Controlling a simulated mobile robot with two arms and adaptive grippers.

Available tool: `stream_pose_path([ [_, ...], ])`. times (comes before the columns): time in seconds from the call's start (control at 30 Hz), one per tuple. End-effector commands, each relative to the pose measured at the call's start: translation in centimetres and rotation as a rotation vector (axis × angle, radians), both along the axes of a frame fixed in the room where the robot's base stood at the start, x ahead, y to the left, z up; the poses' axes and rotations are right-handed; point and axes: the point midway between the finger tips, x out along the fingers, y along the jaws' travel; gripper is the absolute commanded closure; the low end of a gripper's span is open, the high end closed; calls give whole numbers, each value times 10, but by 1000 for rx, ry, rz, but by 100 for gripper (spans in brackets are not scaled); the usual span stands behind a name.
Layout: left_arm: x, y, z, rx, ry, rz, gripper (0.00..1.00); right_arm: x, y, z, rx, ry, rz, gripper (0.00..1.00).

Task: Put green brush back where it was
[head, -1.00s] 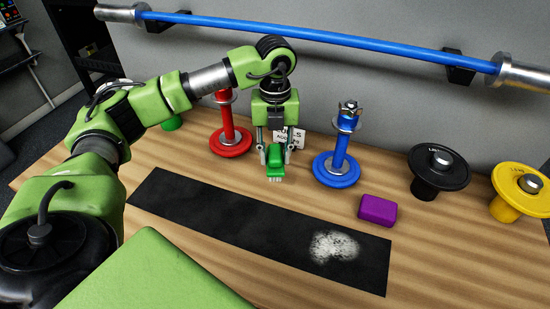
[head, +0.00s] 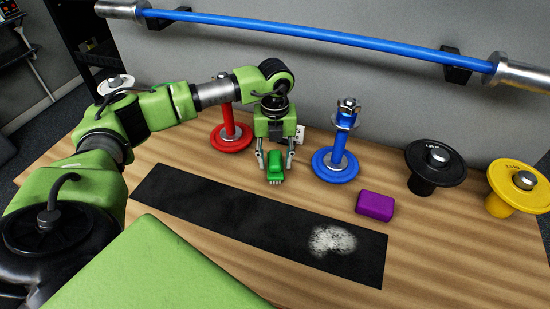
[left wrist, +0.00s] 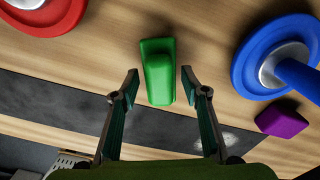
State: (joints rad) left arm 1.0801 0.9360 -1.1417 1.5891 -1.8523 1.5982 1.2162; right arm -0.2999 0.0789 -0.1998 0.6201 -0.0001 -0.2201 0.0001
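The green brush (head: 275,165) is at the back middle of the wooden table, between the red and blue stands and behind the black strip. My left gripper (head: 275,158) points down over it. In the left wrist view, the brush (left wrist: 158,72) lies between and just beyond the two fingertips (left wrist: 160,76), with a gap on each side. The fingers are spread and hold nothing. I cannot tell exactly how high the fingertips are above the table. My right gripper is in neither view.
A red stand (head: 231,138) is left of the brush, a blue stand (head: 336,163) right. A purple block (head: 375,205) lies nearer the black strip (head: 220,213), which bears a white powdery patch (head: 331,239). Black (head: 435,166) and yellow (head: 518,186) weights stand right. A blue bar (head: 300,33) hangs behind.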

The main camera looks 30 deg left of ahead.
Motion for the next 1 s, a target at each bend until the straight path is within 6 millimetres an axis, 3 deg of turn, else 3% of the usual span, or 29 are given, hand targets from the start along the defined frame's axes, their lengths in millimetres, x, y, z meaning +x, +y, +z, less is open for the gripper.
stream_pose_path([
  [0.47, 1, 0, 9, -1, -2, 0, 52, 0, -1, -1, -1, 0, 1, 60],
  [1.0, 1, 0, 111, 0, -3, 0, 52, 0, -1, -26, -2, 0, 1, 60],
])
